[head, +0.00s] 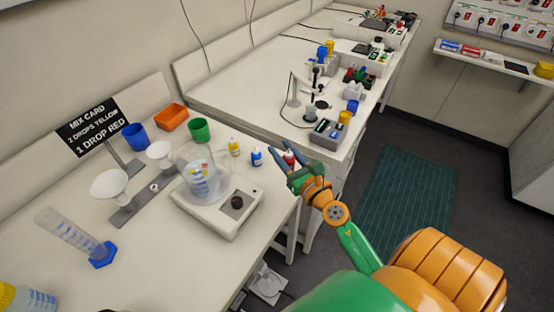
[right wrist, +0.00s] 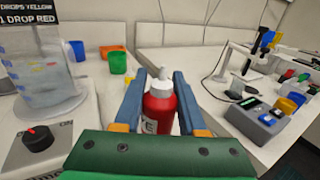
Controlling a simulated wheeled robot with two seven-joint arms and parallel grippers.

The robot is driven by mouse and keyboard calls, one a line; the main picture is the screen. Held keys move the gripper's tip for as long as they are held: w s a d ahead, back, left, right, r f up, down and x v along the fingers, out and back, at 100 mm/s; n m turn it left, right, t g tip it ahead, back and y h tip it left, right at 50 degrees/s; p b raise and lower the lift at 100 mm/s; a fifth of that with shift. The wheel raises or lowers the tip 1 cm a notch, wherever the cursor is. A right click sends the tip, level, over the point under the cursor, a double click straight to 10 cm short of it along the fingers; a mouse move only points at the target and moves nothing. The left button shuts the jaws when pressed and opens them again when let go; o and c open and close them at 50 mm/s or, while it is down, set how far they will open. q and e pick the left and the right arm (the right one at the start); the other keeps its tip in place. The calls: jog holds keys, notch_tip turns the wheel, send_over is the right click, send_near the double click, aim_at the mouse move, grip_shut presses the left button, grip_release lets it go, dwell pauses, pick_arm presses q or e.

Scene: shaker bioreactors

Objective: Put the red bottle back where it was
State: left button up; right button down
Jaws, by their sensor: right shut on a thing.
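The red bottle (head: 289,157) has a white cap and is upright between the blue fingers of my right gripper (head: 287,160), near the front edge of the bench. In the right wrist view the red bottle (right wrist: 160,110) stands between the two fingers of the right gripper (right wrist: 160,100), which is shut on it. Its base is hidden by the gripper, so I cannot tell whether it touches the bench. A blue bottle (head: 256,157) and a yellow bottle (head: 234,147) stand in a row to its left. My left gripper is not in view.
A beaker (head: 198,175) sits on a white stirrer (head: 222,208) left of the gripper. Green (head: 199,130), blue (head: 134,137) and orange (head: 170,117) containers stand behind. A mix card (head: 92,126) stands at the left. Another bench with instruments (head: 328,135) lies beyond.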

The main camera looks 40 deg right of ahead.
jog(key=w+f+b, duration=0.1)
jog(key=f, duration=0.1)
jog(key=w+f+b, duration=0.2)
jog(key=w+d+f+b, duration=0.1)
jog(key=w+f+b, duration=0.1)
jog(key=shift+w+f, duration=0.2)
jog(key=shift+w, duration=0.05)
jog(key=f+b, duration=0.1)
jog(key=b, duration=0.1)
jog(key=f+b, duration=0.2)
jog(key=shift+w+d+f, duration=0.1)
jog(key=shift+d+f, duration=0.1)
jog(key=shift+f, duration=0.1)
jog(key=shift+a+r+p, duration=0.1)
jog(key=shift+r+p, duration=0.15)
jog(key=shift+p, duration=0.1)
jog(key=shift+f, duration=0.1)
jog(key=shift+c, duration=2.4)
grip_release()
